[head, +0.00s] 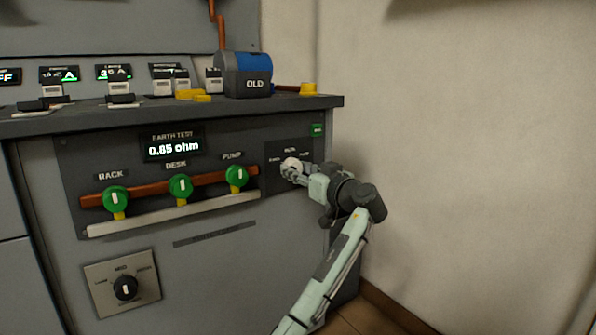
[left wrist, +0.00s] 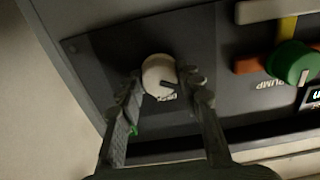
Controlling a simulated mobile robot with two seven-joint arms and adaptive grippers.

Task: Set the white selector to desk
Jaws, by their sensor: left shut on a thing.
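The white selector (head: 291,163) is a round knob on a dark plate at the right end of the grey panel. My left gripper (head: 295,172) is at the knob and hides part of it. In the left wrist view the white selector (left wrist: 158,70) sits between the two fingers of my left gripper (left wrist: 160,83), which is shut on it. A dark pointer mark shows on the knob, slanting toward its lower right in that view. The small labels around it are too blurred to read surely. My right gripper is not in view.
Left of the selector are green knobs marked RACK (head: 115,199), DESK (head: 180,187) and PUMP (head: 237,176), below a display (head: 172,146) reading 0.85 ohm. A black rotary knob (head: 125,287) is lower left. A wall bounds the right.

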